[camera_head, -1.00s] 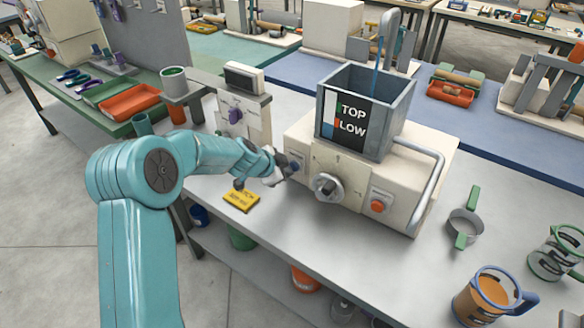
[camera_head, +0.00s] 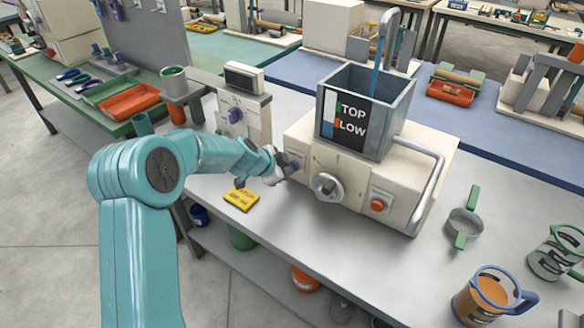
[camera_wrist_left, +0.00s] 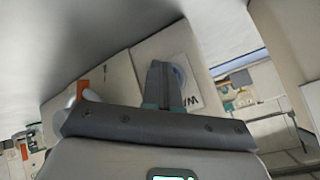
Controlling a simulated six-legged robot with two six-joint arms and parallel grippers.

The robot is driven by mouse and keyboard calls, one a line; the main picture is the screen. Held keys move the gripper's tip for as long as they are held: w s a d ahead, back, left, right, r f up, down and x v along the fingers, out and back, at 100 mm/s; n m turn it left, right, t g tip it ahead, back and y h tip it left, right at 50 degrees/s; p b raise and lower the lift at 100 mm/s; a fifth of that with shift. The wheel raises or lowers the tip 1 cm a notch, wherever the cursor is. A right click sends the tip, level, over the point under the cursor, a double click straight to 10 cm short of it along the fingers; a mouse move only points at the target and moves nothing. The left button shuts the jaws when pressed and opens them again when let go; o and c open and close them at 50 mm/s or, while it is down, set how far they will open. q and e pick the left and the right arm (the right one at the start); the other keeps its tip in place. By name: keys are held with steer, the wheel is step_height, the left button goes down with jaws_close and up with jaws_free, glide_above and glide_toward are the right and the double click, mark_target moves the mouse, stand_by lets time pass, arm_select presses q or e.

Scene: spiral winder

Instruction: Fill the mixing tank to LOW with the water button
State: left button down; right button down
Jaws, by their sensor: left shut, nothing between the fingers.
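The mixing tank (camera_head: 396,122) is a grey open box on a cream machine (camera_head: 415,172). Its black front panel reads TOP and LOW, with a narrow gauge strip (camera_head: 328,112) showing white above blue beside a green and an orange mark. My left gripper (camera_head: 290,167) is shut and empty, its tips at the blue water button (camera_head: 296,166) on the machine's left front; contact is hard to tell. In the left wrist view the shut fingers (camera_wrist_left: 163,86) cover much of the round blue button, beside a label starting with W (camera_wrist_left: 193,101). My right gripper is out of view.
A grey dial (camera_head: 327,186) and an orange button (camera_head: 377,205) sit right of the blue button. A yellow note (camera_head: 241,199) lies below my wrist. A strainer (camera_head: 464,222) and an orange-filled jug (camera_head: 490,292) stand at right. The front middle of the table is clear.

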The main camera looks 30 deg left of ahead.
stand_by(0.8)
arm_select(q)
steer(key=shift+s+a+f+b, duration=0.15)
steer(key=shift+s+b, duration=0.25)
steer(key=shift+b, duration=0.35)
steer(key=shift+s+b, duration=0.35)
steer(key=shift+s, duration=0.1)
